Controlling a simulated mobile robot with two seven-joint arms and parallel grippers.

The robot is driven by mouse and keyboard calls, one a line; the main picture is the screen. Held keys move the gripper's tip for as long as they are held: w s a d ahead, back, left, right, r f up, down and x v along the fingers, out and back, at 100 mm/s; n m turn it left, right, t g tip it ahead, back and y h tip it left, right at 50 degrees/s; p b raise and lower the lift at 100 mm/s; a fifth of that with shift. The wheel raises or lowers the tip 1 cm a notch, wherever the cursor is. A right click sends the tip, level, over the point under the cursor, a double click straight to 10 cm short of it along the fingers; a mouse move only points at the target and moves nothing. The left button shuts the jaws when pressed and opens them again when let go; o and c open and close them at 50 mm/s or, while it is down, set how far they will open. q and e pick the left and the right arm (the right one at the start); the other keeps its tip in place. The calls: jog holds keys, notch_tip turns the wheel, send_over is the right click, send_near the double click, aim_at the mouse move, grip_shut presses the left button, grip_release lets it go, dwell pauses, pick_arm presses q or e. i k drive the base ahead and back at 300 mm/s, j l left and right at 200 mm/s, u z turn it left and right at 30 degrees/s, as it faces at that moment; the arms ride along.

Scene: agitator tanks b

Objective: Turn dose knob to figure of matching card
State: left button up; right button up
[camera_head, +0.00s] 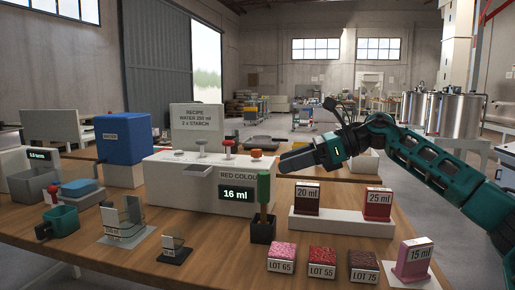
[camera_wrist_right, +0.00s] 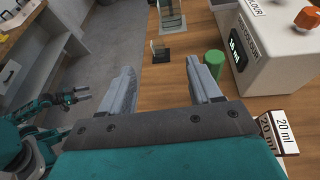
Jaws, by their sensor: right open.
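The white dispenser (camera_head: 165,185) is labelled RED COLOUR, and its display (camera_head: 236,194) reads 16 ml. An orange knob (camera_head: 257,154) sits on top; it also shows in the wrist view (camera_wrist_right: 308,17). Cards reading 20 ml (camera_head: 307,198) and 25 ml (camera_head: 378,203) stand on a white ledge; a 15 ml card (camera_head: 413,258) stands at front right. Sample blocks are LOT 65 (camera_head: 281,256), LOT 55 (camera_head: 322,262) and LOT 75 (camera_head: 364,266). My right gripper (camera_head: 284,162) is open and empty, right of the knob. My left gripper (camera_wrist_right: 78,96) shows small in the wrist view.
A green-handled tool (camera_head: 263,190) stands upright in a dark holder before the dispenser, close to the right fingers in the wrist view. A recipe sign (camera_head: 197,120), a blue water tank (camera_head: 122,145) and small clear holders (camera_head: 123,222) occupy the left.

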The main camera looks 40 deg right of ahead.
aim_at(256, 153)
jog(key=i+l, duration=0.65)
jog(key=l, duration=0.2)
